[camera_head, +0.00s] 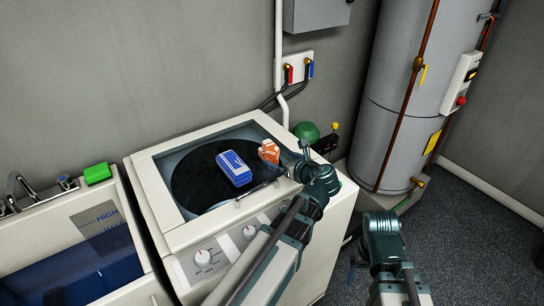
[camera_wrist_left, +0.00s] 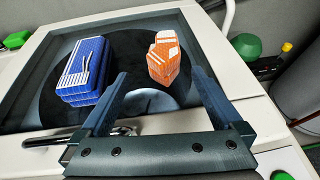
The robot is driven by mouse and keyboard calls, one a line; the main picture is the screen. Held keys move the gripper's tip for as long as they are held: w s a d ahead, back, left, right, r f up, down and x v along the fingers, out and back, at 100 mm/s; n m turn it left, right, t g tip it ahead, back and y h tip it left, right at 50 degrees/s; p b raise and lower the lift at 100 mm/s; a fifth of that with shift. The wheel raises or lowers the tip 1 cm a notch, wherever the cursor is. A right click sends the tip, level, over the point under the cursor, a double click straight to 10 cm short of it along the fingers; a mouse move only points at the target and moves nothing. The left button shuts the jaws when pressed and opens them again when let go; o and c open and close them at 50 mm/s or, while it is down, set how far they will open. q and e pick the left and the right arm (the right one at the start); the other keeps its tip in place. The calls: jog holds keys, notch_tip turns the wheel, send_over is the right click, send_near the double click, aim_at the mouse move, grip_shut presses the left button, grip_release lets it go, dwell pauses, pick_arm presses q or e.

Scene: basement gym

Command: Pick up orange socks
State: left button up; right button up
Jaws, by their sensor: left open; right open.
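The orange socks (camera_head: 269,151), a folded orange-and-white bundle, lie near the right edge of the dark round area in the top of the white washing machine (camera_head: 146,185). In the left wrist view the socks (camera_wrist_left: 163,58) show between and beyond the fingertips. My left gripper (camera_head: 284,165) is open and empty, just to the near right of the socks in the head view; its fingers (camera_wrist_left: 157,88) appear apart from them. My right gripper (camera_head: 353,262) is open, low at the right of the machine, partly hidden by its own arm.
A blue-and-white bundle (camera_head: 235,168) lies left of the socks; it also shows in the left wrist view (camera_wrist_left: 87,70). The machine's raised rim surrounds both. A green block (camera_head: 97,173) sits on the neighbouring machine. Pipes and a grey tank (camera_head: 405,100) stand behind.

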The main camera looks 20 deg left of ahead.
aim_at(276, 156)
pick_arm(q)
jog(key=shift+b+x, duration=0.4)
jog(key=shift+x, duration=1.35)
jog(key=b+x, duration=0.1)
jog(key=x, duration=0.1)
jog(key=b+x, duration=0.1)
jog(key=x, duration=0.2)
jog(key=shift+w+d+f, duration=0.15)
jog(key=shift+w+d, duration=0.05)
jog(key=shift+d, duration=0.05)
jog(key=shift+w+a, duration=0.1)
jog(key=shift+a, duration=0.05)
jog(key=c, duration=1.3)
jog(key=shift+c, duration=0.2)
